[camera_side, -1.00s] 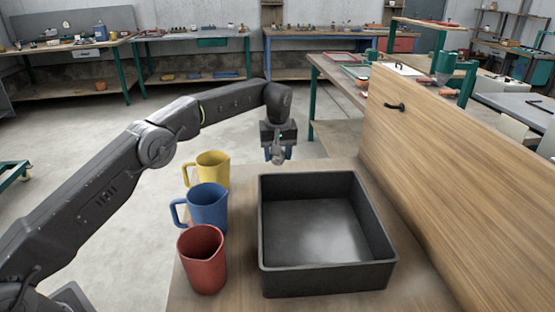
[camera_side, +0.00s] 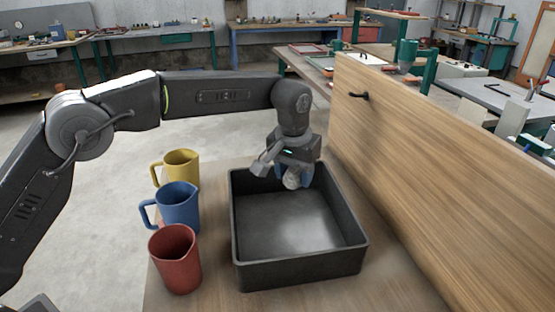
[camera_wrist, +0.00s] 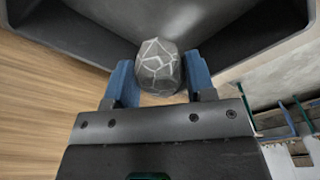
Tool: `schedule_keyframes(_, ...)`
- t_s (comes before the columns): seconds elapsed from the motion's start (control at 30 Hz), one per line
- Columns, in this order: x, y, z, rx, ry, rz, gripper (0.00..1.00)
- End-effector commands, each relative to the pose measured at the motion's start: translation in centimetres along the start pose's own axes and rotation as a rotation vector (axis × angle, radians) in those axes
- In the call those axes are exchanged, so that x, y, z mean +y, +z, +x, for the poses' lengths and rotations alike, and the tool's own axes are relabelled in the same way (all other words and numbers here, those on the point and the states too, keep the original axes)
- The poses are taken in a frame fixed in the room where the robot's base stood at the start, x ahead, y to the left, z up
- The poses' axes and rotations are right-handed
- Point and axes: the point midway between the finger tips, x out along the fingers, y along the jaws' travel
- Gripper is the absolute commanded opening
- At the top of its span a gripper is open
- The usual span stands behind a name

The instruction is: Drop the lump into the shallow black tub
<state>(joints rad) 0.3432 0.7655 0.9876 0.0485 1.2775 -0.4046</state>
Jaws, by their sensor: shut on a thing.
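The lump (camera_wrist: 158,66) is a grey, faceted piece with pale vein-like lines. In the wrist view it sits between the two blue fingers of my gripper (camera_wrist: 160,80), which is shut on it. In the side view the lump (camera_side: 293,180) hangs below my gripper (camera_side: 295,174), at the far part of the shallow black tub (camera_side: 300,270), about at rim height. The tub is square and open, and its visible floor is empty. In the wrist view the tub's wall (camera_wrist: 70,35) shows behind the lump.
A yellow jug (camera_side: 180,168), a blue jug (camera_side: 178,208) and a red jug (camera_side: 176,262) stand in a row left of the tub. A tall wooden panel (camera_side: 430,170) with a black handle (camera_side: 358,96) rises close on the right.

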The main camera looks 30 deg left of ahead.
Motion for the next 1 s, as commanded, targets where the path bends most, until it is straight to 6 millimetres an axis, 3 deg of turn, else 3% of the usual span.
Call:
schedule_keyframes(0.23, 1.1, 1.2, 0.3, 0.000, 0.006, 0.054, 0.24)
schedule_keyframes(0.7, 1.1, 1.8, 5.1, 0.000, 0.006, 0.050, 0.24)
schedule_keyframes(1.0, 1.1, 1.8, 5.6, 0.001, 0.006, 0.050, 0.24)
